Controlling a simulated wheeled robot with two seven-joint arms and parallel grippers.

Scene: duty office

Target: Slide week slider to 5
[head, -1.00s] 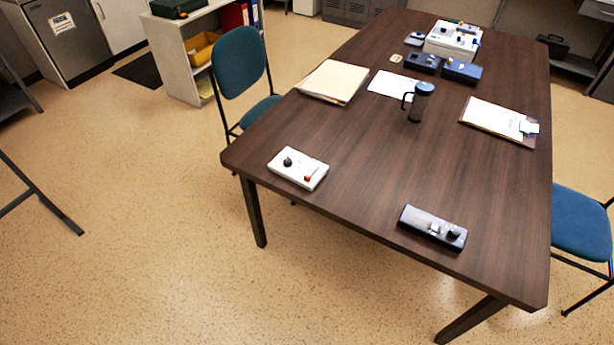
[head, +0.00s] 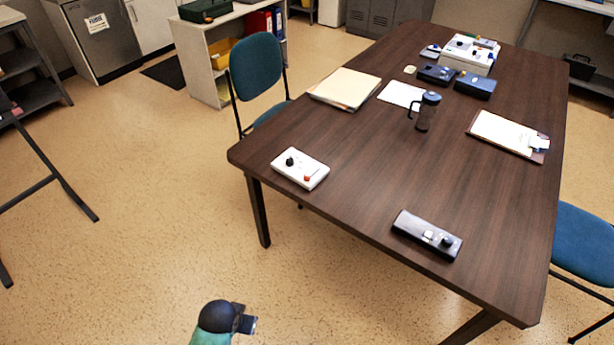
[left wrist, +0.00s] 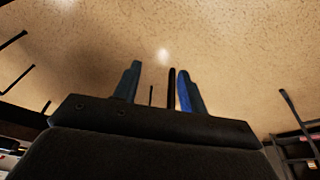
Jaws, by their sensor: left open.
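No part marked as a week slider can be made out; any labels are too small to read. On the near part of the table (head: 345,190) lie a white control box (head: 303,172) with a black knob and a red knob, and a black control box (head: 418,238) with a pale piece and a dark knob. My left gripper (head: 247,322) shows at the bottom of the head view, over the floor, short of the table and apart from both boxes. In the left wrist view its two fingers (left wrist: 157,88) stand apart with nothing between them. My right gripper is not in view.
A dark mug (head: 424,112), a folder (head: 345,89), a paper sheet (head: 401,95) and a clipboard (head: 496,131) lie farther back. Blue boxes (head: 475,85) and a white device (head: 468,57) stand at the far end. Chairs (head: 258,68) flank the table. The floor before it is clear.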

